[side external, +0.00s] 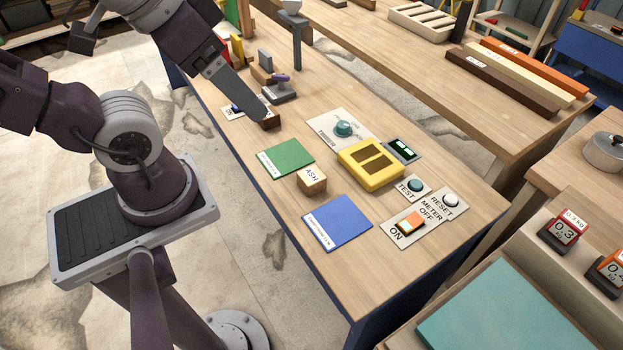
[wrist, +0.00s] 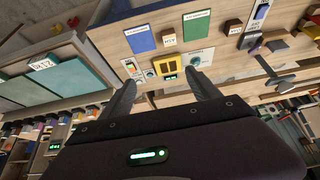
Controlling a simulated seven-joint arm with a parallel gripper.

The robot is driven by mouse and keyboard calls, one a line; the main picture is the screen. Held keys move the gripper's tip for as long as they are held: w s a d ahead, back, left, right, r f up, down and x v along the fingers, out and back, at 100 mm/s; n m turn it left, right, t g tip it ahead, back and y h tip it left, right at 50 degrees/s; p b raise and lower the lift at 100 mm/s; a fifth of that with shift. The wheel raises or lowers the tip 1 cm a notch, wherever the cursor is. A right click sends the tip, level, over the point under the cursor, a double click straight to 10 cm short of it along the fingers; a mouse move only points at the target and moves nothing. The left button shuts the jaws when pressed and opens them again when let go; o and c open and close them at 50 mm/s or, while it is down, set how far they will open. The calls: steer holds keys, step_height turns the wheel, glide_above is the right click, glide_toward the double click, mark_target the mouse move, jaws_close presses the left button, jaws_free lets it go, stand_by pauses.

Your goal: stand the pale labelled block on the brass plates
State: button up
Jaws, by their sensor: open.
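The pale labelled block (side external: 312,181), marked ASH, sits on the bench between the green and blue mats. It also shows in the wrist view (wrist: 168,40). The yellow meter (side external: 358,180) lies to its right, with two brownish brass plates (side external: 376,163) on its top. Nothing rests on the plates. In the wrist view the yellow meter (wrist: 159,70) appears beyond my fingertips. My gripper (side external: 263,112) is open and empty, its fingers (wrist: 161,82) spread wide. In the side view its tip overlaps a dark brown block (side external: 269,123); I cannot tell the gap between them.
The green mat (side external: 286,159) and blue mat (side external: 338,223) lie flat beside the block. A teal knob (side external: 343,129), a small display (side external: 402,150), TEST and RESET buttons and an orange switch (side external: 410,222) surround the meter. A small stand with a purple part (side external: 280,90) is farther back.

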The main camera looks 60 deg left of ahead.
steer(key=w+a+f+m+g+y, duration=0.2)
steer(key=w+a+f+m, duration=0.25)
steer(key=w, duration=0.25)
steer(key=m+g+h, duration=0.2)
steer(key=m+g, duration=0.2)
steer(key=m, duration=0.9)
glide_above(312, 175)
steer(key=f, duration=1.8)
steer(key=shift+w+f, duration=0.35)
steer(key=shift+w, duration=0.05)
steer(key=shift+m, duration=0.25)
steer(key=f, duration=0.7)
steer(key=shift+s+f, duration=0.15)
steer(key=shift+s, duration=0.25)
steer(key=c, duration=1.5)
steer(key=r, duration=0.9)
steer(key=shift+w+r, duration=0.2)
steer(key=w+r, duration=0.1)
steer(key=w, duration=0.4)
steer(key=w+d+r, duration=0.1)
steer(key=w, duration=0.3)
steer(key=w+d+r, duration=0.1)
steer(key=w, duration=0.4)
steer(key=shift+w+d, duration=0.25)
steer(key=shift+w, duration=0.05)
